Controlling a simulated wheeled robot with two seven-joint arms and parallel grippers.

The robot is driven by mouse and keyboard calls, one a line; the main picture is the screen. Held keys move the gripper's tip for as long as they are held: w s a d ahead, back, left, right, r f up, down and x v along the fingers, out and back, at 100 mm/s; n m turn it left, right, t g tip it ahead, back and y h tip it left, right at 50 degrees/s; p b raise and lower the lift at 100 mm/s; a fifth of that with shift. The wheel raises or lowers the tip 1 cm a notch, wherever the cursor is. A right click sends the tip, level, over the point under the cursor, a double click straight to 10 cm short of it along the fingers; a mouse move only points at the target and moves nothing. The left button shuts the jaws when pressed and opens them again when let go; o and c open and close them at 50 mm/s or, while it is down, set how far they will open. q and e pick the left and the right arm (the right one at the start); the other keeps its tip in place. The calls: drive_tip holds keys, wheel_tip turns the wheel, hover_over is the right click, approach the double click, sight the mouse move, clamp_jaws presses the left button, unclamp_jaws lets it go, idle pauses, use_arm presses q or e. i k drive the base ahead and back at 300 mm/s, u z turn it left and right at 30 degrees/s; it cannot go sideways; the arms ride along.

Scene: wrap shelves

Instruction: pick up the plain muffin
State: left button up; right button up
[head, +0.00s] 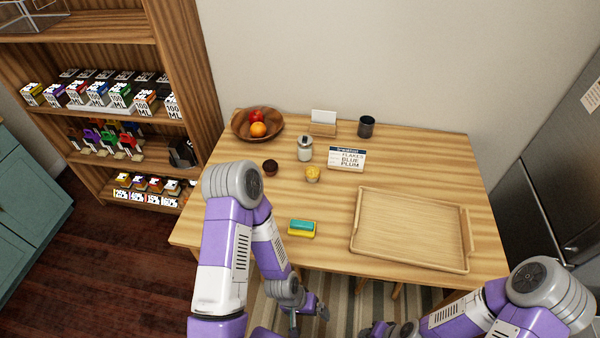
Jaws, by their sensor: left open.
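The plain muffin (312,174), pale yellow, stands on the wooden table near its middle. A dark brown muffin (270,167) stands to its left, apart from it. My left gripper (316,308) is open and empty, low in the view at the near side of the table, well away from the plain muffin. My right arm comes in at the lower right. Its hand is low at the bottom edge, partly cut off, and its jaws cannot be made out.
A glass jar (305,149) stands just behind the plain muffin, and a small sign (346,158) is to its right. A sponge (301,229) lies nearer the front edge. A wooden tray (466,232) fills the right. A fruit bowl (240,127), card holder (323,129) and dark cup (366,127) stand behind.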

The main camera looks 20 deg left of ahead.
sight(312, 172)
drive_tip(key=u, duration=3.8)
drive_tip(key=k, duration=1.05)
drive_tip(key=z, duration=1.7)
